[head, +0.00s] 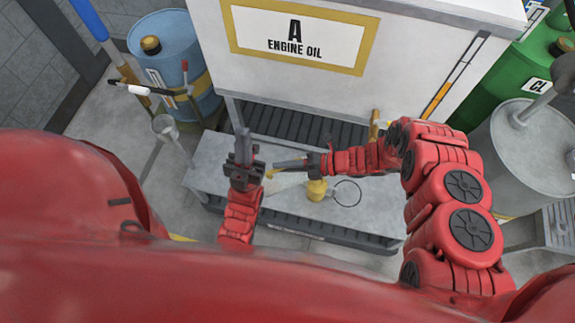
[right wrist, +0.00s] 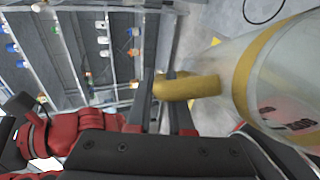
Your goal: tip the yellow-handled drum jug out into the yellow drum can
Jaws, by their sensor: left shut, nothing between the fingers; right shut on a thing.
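The jug (right wrist: 292,92) fills the right side of the right wrist view, with a clear grey body, a yellow band and red marks. My right gripper (head: 282,165) is shut on its yellow handle (right wrist: 190,87). In the head view, only a bit of yellow (head: 271,172) shows at the fingertips, and the jug's body is hard to make out. A small yellow can (head: 317,190) stands on the grey bench (head: 215,165), just below and right of the right gripper. My left gripper (head: 242,137) is shut and empty, above the bench to the left. Any contents are not visible.
A white tank (head: 410,60) labelled "A ENGINE OIL" stands behind the bench, over a dark grate (head: 285,128). A black ring (head: 346,193) lies beside the yellow can. A blue drum (head: 175,60) is at the left, and grey (head: 540,150) and green (head: 535,55) drums at the right.

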